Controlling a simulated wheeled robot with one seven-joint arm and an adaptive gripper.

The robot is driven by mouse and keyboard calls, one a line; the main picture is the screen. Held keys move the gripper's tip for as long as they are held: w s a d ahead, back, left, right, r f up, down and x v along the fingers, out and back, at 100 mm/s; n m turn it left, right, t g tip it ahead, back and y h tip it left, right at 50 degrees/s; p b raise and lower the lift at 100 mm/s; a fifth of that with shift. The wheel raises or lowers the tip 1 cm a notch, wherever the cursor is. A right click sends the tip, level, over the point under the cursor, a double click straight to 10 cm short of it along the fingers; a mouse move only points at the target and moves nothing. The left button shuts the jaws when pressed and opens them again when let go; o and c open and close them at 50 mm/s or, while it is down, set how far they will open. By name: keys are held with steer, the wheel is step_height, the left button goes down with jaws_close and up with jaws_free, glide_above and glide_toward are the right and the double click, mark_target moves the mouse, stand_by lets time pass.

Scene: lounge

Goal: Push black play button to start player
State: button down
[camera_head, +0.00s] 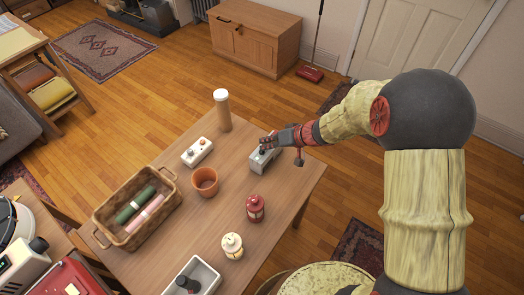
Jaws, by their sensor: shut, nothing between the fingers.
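A small light grey box (258,161), which looks like the player, stands near the far right part of the wooden table. A dark spot on its top (262,151) may be the black play button; it is too small to be sure. My gripper (266,147) is shut and empty, with its fingertips at or just above the top of this box. I cannot tell whether they touch it. The fingers and hand hide part of the box's top.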

steer(key=shift+r, duration=0.15)
step_height(320, 180, up, 6)
steer(key=p, duration=0.2)
steer(key=shift+p, duration=0.35)
stand_by(0.7)
